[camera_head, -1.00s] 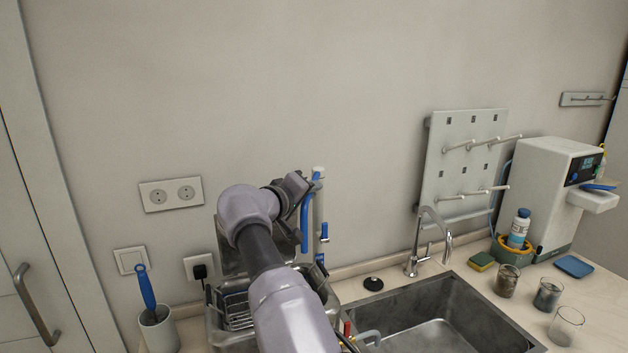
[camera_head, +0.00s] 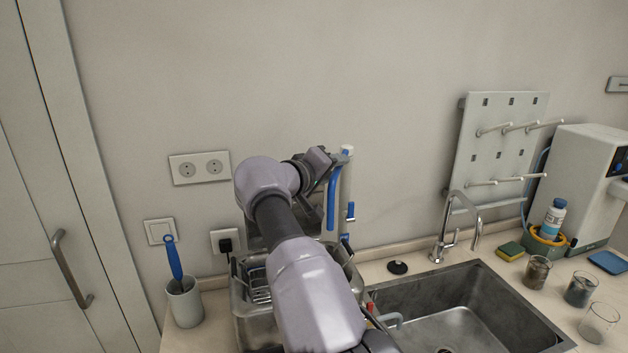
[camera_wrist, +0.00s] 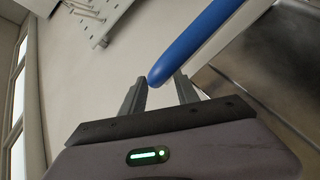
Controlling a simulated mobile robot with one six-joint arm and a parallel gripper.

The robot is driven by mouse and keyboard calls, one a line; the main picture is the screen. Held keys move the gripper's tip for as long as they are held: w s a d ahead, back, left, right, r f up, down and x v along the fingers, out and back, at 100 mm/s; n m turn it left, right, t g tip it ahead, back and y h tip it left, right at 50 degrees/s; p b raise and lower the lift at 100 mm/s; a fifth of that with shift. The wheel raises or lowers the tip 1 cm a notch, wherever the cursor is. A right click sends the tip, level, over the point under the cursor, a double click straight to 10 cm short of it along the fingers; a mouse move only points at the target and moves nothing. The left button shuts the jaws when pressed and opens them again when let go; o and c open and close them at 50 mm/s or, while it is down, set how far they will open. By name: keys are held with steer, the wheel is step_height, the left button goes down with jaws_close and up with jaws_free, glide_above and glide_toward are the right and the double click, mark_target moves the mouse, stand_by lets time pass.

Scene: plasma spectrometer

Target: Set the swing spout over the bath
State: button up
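The swing spout, a blue-sleeved tube (camera_head: 332,200) on a pale upright pipe (camera_head: 346,185), hangs down behind the bath. The bath (camera_head: 240,300) is a metal tub with a wire basket inside; my arm covers much of it. My gripper (camera_head: 334,160) is beside the top of the spout in the head view; its fingertips are hard to make out there. In the wrist view my gripper (camera_wrist: 162,82) has its fingers apart, with the rounded end of the blue sleeve (camera_wrist: 195,45) at the gap between the tips. I cannot tell whether they touch it.
A sink (camera_head: 465,310) with a chrome tap (camera_head: 447,235) lies to the right of the bath. A white cup with a blue brush (camera_head: 184,302) stands to the left. A peg board (camera_head: 500,150) hangs on the wall. Glass beakers (camera_head: 580,289) stand at right.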

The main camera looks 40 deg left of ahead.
steer(key=v, duration=1.5)
steer(key=shift+b, duration=0.35)
steer(key=shift+s, duration=0.1)
steer(key=shift+c, duration=0.3)
